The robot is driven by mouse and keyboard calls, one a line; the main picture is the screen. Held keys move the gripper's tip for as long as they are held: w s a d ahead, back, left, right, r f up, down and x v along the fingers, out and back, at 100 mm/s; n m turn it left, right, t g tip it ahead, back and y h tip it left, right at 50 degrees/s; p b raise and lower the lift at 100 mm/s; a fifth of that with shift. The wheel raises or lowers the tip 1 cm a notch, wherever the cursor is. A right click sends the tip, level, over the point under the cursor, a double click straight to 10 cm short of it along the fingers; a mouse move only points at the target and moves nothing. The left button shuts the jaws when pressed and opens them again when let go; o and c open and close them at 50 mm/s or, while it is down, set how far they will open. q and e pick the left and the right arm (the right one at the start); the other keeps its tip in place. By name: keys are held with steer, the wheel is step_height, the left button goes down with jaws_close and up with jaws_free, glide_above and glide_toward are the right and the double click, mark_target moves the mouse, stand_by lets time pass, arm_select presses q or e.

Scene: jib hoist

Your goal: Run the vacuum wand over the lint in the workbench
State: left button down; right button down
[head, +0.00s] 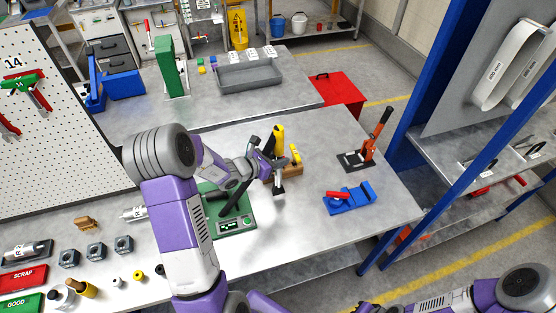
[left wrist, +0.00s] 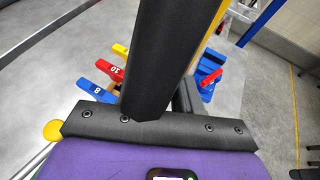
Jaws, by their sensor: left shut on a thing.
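My left gripper (head: 264,167) is over the middle of the near workbench (head: 340,245), beside a wooden block with yellow-handled tools. It is shut on a dark, slim thing that looks like the vacuum wand (head: 279,185), its lower end pointing down towards the bench top. The gripper hides part of it. In the left wrist view a wide black bar fills the middle, and I cannot tell whether it is finger or wand. I cannot make out any lint. My right arm shows at the bottom right, but its gripper is out of frame.
The wooden tool block (head: 294,170) stands close to the gripper. A green-based device (head: 233,222) is under my left forearm. The bench front right is clear.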

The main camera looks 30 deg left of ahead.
mark_target(274, 145)
arm_select(q)
steer(key=shift+r+p, duration=1.9)
steer(key=shift+r, duration=1.5)
